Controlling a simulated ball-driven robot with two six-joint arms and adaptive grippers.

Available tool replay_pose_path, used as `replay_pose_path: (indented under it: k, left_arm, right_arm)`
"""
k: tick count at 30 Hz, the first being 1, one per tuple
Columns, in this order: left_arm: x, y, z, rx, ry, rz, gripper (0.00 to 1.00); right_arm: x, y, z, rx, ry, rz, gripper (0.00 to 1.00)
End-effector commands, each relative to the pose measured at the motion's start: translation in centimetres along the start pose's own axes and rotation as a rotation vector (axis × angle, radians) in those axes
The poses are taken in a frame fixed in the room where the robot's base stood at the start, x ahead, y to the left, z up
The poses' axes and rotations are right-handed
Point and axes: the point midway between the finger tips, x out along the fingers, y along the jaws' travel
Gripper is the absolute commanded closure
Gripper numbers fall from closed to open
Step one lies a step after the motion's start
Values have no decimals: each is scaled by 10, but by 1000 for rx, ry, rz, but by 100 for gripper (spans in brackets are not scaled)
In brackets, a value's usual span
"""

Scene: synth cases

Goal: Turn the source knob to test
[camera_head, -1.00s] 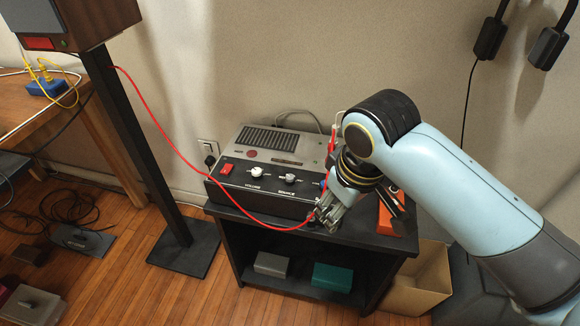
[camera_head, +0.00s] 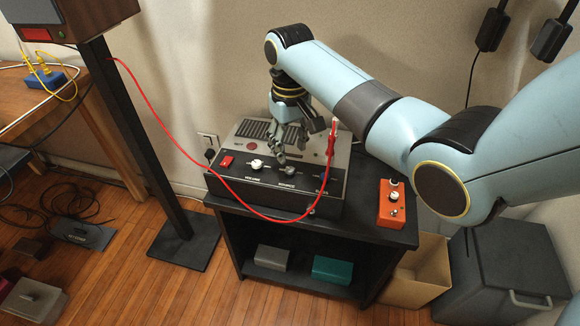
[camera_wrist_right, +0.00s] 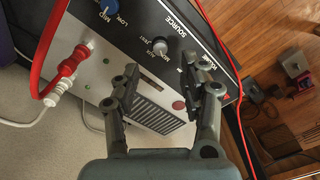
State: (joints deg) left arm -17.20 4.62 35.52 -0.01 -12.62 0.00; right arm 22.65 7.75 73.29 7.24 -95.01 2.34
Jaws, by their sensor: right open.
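The source knob (camera_head: 289,171) is a small grey knob on the black front panel of a grey amplifier (camera_head: 335,180). In the right wrist view the source knob (camera_wrist_right: 160,47) sits beside the SOURCE lettering, and I cannot read its setting. My right gripper (camera_head: 291,148) is over the amplifier, just above and behind the source knob. In the right wrist view the right gripper (camera_wrist_right: 168,88) is open and empty, with the knob beyond the gap between its fingers, apart from them. My left gripper is not in view.
The volume knob (camera_head: 256,165) and a red switch (camera_head: 226,162) are left of the source knob. A red cable (camera_head: 185,157) hangs across the amplifier's front, near its red plug (camera_head: 331,138). An orange box (camera_head: 391,207) stands on the black stand (camera_head: 350,231), right of the amplifier.

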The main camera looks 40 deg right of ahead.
Motion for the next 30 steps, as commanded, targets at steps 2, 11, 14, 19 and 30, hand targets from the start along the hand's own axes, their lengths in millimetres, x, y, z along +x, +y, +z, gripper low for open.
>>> replay_pose_path:
  k: [2, 11, 14, 19, 30]
  left_arm:
    - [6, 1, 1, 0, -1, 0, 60]
    - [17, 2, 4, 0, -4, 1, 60]
    - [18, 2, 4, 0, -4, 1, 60]
    - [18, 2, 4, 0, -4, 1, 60]
    - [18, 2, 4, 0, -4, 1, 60]
  right_arm:
    - [20, 0, 1, 0, -3, 0, 57]
    - [62, 0, 0, -1, 0, 0, 57]
    - [66, 0, 0, -1, 2, 0, 57]
    - [66, 0, 0, -1, 3, 0, 57]
    - [66, 0, 0, -1, 2, 0, 93]
